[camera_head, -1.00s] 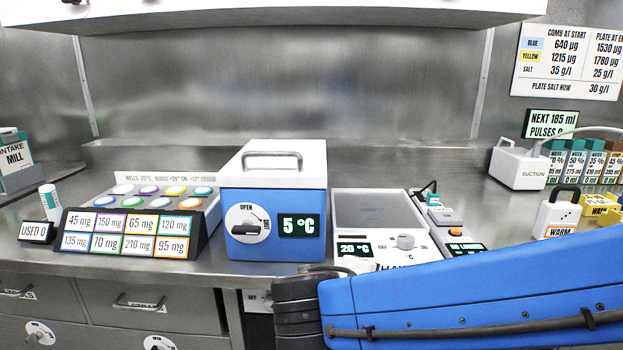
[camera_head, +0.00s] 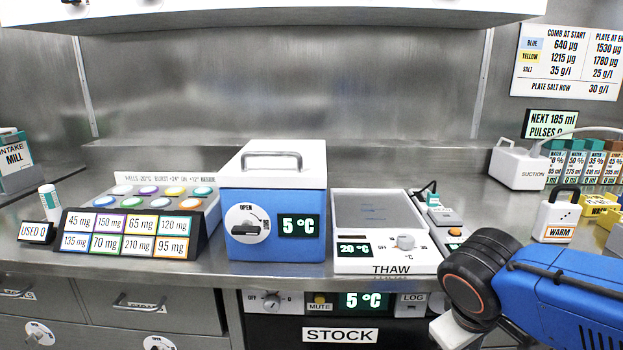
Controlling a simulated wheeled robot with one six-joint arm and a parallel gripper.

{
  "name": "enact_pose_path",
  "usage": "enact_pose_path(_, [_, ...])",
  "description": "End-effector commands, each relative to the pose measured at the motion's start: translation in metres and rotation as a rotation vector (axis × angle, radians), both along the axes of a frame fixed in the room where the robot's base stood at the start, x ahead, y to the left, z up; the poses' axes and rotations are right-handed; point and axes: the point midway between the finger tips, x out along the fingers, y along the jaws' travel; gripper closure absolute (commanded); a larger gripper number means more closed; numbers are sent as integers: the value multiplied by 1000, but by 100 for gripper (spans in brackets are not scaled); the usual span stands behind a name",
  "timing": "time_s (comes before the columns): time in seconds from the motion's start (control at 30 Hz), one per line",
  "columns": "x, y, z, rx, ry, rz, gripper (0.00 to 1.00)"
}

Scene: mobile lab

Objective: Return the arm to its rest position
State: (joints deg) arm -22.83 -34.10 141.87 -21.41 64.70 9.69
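My blue arm (camera_head: 575,285) reaches in from the lower right in the head view, with a black joint near its end. A light grey part of the arm shows below that joint at the bottom edge. My gripper itself is out of the picture, so its fingers and anything in them are hidden. The arm is in front of the bench edge, to the right of the white thaw plate (camera_head: 385,267).
A blue cool box (camera_head: 272,205) with a white lid stands mid-bench, left of the thaw plate. A rack with mg labels (camera_head: 127,232) is further left. A suction unit (camera_head: 519,168) and a warm block (camera_head: 556,215) stand right. The stock unit (camera_head: 340,335) is below the bench.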

Motion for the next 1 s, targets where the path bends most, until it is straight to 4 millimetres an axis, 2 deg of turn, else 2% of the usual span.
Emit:
enact_pose_path(0.2, [-15,-9,-3,149,-44,-118,70])
enact_pose_path(0.5, [-25,-13,0,316,-143,-252,70])
enact_pose_path(1.0, [-26,-14,3,366,-184,-292,70])
